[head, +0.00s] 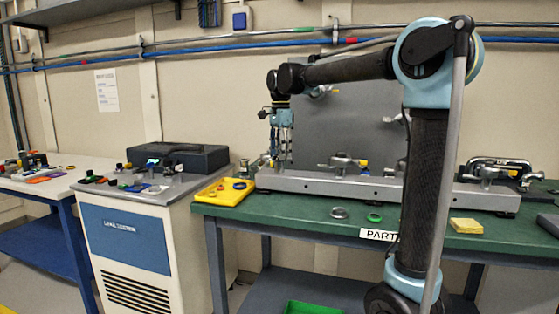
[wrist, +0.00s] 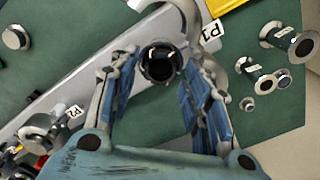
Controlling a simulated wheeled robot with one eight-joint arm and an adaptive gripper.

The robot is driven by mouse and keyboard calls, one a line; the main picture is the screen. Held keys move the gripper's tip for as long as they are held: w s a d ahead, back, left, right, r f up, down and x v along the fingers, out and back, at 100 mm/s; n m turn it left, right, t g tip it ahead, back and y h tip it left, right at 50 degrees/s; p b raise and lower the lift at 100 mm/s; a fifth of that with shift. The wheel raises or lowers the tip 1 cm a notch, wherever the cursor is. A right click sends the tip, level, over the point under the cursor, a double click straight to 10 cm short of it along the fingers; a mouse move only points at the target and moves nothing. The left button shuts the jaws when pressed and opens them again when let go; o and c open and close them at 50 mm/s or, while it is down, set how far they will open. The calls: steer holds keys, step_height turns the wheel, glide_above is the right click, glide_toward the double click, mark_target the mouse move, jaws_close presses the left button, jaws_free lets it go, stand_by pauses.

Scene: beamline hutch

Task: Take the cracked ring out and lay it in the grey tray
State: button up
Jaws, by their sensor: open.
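My gripper (head: 282,156) points down over the left end of the grey rail (head: 380,189) on the green table. In the wrist view my gripper (wrist: 163,66) is open, its blue-padded fingers either side of a dark round open fitting (wrist: 160,64) by the label P1. Nothing is seen between the pads except this fitting below; I cannot tell whether they touch it. I cannot make out a crack or pick out the cracked ring. A grey ring (head: 340,213) and a green ring (head: 375,217) lie on the table front. I cannot identify a grey tray with certainty.
A yellow tray (head: 211,197) with coloured rings stands left of the rail. Clamps (head: 343,162) stand along the rail. Metal spool-shaped pieces (wrist: 290,42) lie beside it in the wrist view. A yellow pad (head: 466,226) lies front right. A white cabinet (head: 150,265) stands left.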

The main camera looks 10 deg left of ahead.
steer(key=c, duration=0.6)
steer(key=shift+o, duration=0.2)
step_height(320, 180, up, 10)
stand_by(0.3)
